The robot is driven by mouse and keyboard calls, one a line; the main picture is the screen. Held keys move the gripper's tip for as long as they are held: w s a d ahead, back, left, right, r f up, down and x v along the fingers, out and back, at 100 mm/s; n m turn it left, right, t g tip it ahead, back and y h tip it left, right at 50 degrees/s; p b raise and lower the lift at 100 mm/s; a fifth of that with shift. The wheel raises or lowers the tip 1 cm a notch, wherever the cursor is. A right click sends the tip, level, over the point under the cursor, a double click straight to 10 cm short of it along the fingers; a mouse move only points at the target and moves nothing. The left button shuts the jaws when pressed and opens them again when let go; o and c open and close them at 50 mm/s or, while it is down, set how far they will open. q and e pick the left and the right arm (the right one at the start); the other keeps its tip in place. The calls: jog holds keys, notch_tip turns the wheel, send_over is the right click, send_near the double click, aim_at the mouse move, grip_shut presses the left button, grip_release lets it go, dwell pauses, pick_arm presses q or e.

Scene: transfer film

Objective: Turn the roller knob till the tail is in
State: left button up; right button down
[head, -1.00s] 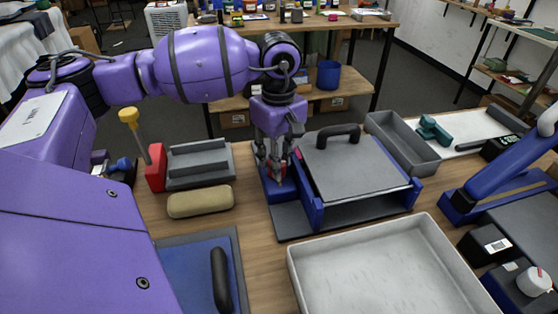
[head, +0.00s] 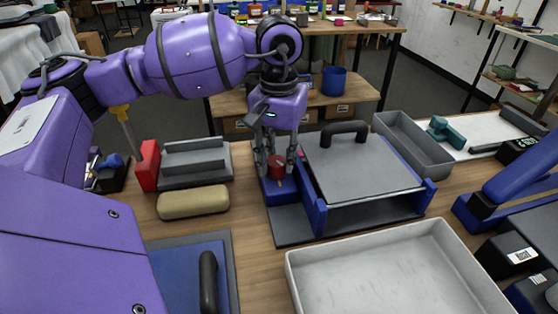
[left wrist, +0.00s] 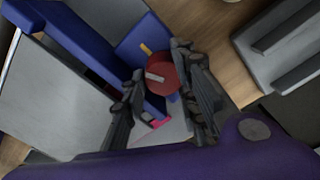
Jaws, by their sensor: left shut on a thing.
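The red roller knob (head: 276,166) sits on a blue block at the left side of the roller machine (head: 358,172), which has a grey top plate and a black handle. My left gripper (head: 277,163) points down with its fingers on either side of the knob, shut on it. In the left wrist view the knob (left wrist: 163,75) shows a pale pointer bar, and an orange mark is on the blue block beside it. A small pink piece (left wrist: 158,122) shows at the machine's edge; I cannot tell if it is the tail. My right gripper is out of view.
A tan padded block (head: 194,202) and a grey slotted holder (head: 195,163) lie left of the machine. A large pale tray (head: 400,270) is in front, and a grey bin (head: 412,145) stands behind right. A blue-armed device (head: 505,185) is at the right.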

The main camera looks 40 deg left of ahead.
pick_arm(q)
jog(key=shift+w+d+r+m+b, duration=0.1)
jog(key=shift+m+b, duration=0.15)
jog(key=shift+m, duration=0.35)
jog(key=shift+d+m+b, duration=0.1)
jog(key=shift+m+b, duration=0.1)
jog(key=shift+m, duration=0.4)
jog(key=shift+m+b, duration=0.4)
jog(key=shift+m, duration=0.7)
jog(key=shift+s, duration=0.2)
jog(key=o, duration=0.7)
jog(key=shift+o, duration=1.4)
jog(key=shift+d, duration=0.1)
jog(key=shift+o, duration=0.2)
jog(key=shift+d, duration=0.1)
jog(key=shift+a, duration=0.2)
